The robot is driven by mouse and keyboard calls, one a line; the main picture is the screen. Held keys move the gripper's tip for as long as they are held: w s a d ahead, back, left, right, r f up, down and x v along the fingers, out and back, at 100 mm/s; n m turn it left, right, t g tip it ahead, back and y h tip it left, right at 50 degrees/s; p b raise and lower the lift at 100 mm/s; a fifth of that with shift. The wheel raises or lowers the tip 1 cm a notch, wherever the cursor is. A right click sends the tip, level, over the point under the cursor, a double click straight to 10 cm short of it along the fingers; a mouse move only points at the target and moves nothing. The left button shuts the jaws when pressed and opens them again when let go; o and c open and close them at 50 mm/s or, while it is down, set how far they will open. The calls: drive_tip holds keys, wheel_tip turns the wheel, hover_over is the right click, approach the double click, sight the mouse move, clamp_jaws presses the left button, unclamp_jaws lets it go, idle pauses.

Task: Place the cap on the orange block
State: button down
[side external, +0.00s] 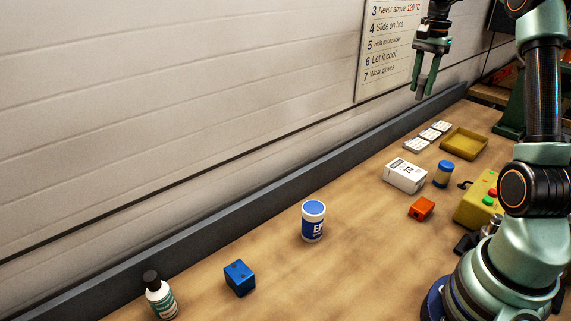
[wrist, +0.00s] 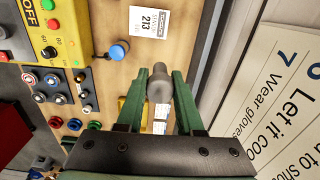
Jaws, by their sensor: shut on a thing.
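The orange block (side external: 421,208) lies on the wooden bench, left of the yellow control box and in front of the white carton. I cannot make it out in the wrist view. My gripper (side external: 424,90) is high above the far part of the bench, pointing down. In the wrist view my gripper (wrist: 161,85) is shut on a grey, round-ended piece (wrist: 159,88), which looks like the cap. The fingers hide part of its sides. The cap is well apart from the orange block.
A yellow tray (side external: 464,143) lies behind. A yellow control box (side external: 479,204) is at right. A blue-and-white tub (side external: 313,222), blue block (side external: 239,278) and black-capped bottle (side external: 160,297) stand leftward.

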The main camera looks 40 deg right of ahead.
drive_tip(key=s+a+r, duration=0.2)
drive_tip(key=s+a, duration=0.4)
drive_tip(key=s, duration=0.1)
hover_over(423, 205)
wheel_tip(423, 205, down, 3)
wheel_tip(423, 205, down, 19)
drive_tip(key=shift+d+f, duration=0.1)
drive_tip(key=shift+f, duration=0.1)
drive_tip(key=c, duration=0.5)
unclamp_jaws()
drive_tip(key=shift+f, duration=0.15)
drive_tip(key=shift+c, duration=0.2)
